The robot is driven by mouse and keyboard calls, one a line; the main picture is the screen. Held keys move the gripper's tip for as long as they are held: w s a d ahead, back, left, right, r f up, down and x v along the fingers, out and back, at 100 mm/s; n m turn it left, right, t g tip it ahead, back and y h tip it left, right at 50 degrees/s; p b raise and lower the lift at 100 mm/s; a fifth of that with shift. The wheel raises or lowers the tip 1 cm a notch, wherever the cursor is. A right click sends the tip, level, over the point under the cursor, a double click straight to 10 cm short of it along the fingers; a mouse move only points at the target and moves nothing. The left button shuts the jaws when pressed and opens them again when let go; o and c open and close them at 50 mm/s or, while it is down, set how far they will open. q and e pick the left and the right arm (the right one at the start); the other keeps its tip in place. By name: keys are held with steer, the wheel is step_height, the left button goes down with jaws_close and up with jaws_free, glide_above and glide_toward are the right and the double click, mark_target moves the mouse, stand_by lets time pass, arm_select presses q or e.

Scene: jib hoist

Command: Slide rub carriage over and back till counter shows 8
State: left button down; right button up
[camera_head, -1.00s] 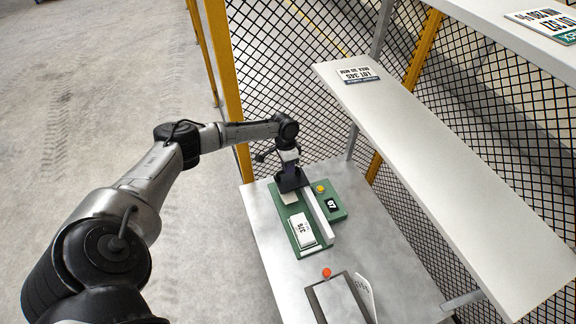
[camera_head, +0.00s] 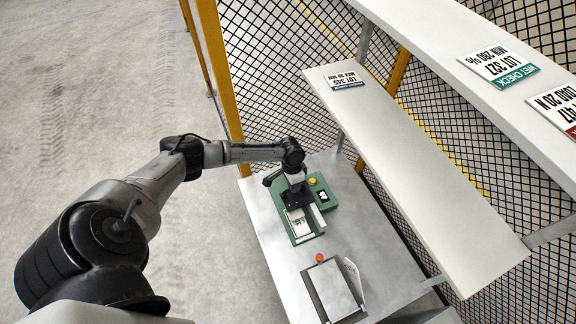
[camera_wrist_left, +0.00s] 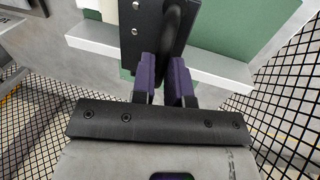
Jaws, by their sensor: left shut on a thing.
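The rub carriage is a black block (camera_head: 297,198) on a green tester base (camera_head: 282,218); its black plate also fills the top of the left wrist view (camera_wrist_left: 150,25). My left gripper (camera_head: 295,180) is above the carriage. In the left wrist view its purple fingers (camera_wrist_left: 163,82) are shut on the carriage's dark handle. The carriage covers part of the white card (camera_head: 303,228) on the base. The counter (camera_head: 323,196), a small black display, sits right of the track; its digits are too small to read surely. My right gripper is out of view.
A grey plate (camera_head: 332,288) with an orange-red knob (camera_head: 319,257) lies nearer on the table (camera_head: 262,215). A white shelf (camera_head: 420,165) overhangs on the right. Mesh fence (camera_head: 270,60) stands behind.

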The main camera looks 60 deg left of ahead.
mark_target(298, 202)
arm_select(q)
steer(key=d, duration=0.1)
steer(key=d+p, duration=0.2)
steer(key=d, duration=0.1)
steer(key=shift+s+r, duration=0.1)
steer(key=shift+s, duration=0.2)
steer(key=shift+d, duration=0.1)
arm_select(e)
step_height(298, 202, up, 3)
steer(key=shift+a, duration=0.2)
arm_select(q)
steer(key=c, duration=1.2)
jaws_free()
steer(key=shift+d, duration=0.15)
steer(key=shift+o, duration=0.4)
steer(key=shift+a+r, duration=0.2)
steer(key=shift+r, duration=0.2)
step_height(298, 202, up, 13)
steer(key=a, duration=0.2)
steer(key=shift+w+a+f+b, duration=0.2)
steer(key=shift+a+b, duration=0.05)
steer(key=shift+b, duration=0.1)
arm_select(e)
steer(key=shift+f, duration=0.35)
